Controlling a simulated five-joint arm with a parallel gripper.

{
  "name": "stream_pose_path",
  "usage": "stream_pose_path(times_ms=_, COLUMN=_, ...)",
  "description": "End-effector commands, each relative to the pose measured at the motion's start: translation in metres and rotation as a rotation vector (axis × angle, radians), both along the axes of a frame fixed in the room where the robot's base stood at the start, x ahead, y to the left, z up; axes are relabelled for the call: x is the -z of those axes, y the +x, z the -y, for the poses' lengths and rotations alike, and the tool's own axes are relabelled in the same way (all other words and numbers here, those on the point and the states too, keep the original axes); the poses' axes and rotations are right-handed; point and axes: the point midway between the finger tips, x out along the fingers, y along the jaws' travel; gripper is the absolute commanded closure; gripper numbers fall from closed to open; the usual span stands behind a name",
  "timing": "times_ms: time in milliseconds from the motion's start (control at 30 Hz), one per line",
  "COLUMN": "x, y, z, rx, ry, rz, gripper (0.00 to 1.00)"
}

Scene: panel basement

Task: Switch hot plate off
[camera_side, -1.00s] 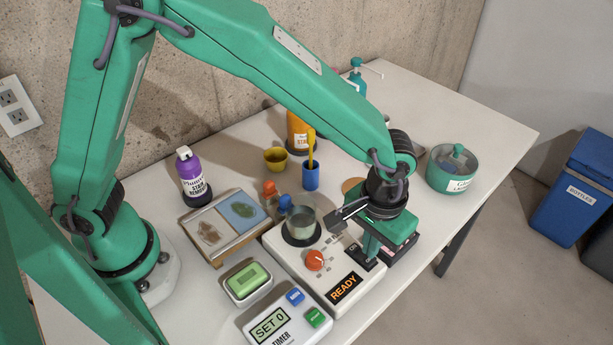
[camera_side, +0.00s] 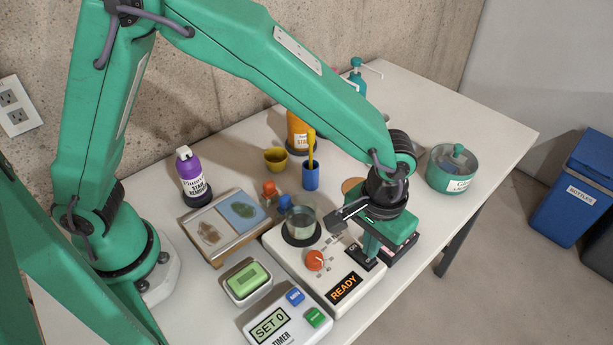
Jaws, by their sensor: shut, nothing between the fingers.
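The hot plate (camera_side: 283,254) is a white unit with an orange knob (camera_side: 315,260) and a display reading READY (camera_side: 343,288). A clear beaker (camera_side: 301,222) stands on its dark round heating spot. My gripper (camera_side: 362,262) is shut and empty, pointing down at the right side of the hot plate. Its fingertips are at or just above a dark switch there, to the right of the knob. The fingers partly hide the switch, and I cannot tell whether they touch it.
A timer (camera_side: 285,325) reading SET 0 and a green block in a dish (camera_side: 248,281) sit in front. A purple bottle (camera_side: 190,173), blue cup (camera_side: 311,176) and teal pot (camera_side: 452,169) stand behind.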

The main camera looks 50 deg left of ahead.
Motion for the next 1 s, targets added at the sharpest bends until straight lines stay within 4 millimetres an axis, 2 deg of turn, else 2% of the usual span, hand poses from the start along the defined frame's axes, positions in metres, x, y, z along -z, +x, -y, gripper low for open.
stream_pose_path(times_ms=1000, x=0.011, y=0.0, z=0.0, rx=0.0, ry=0.001, rz=-0.001, gripper=1.0)
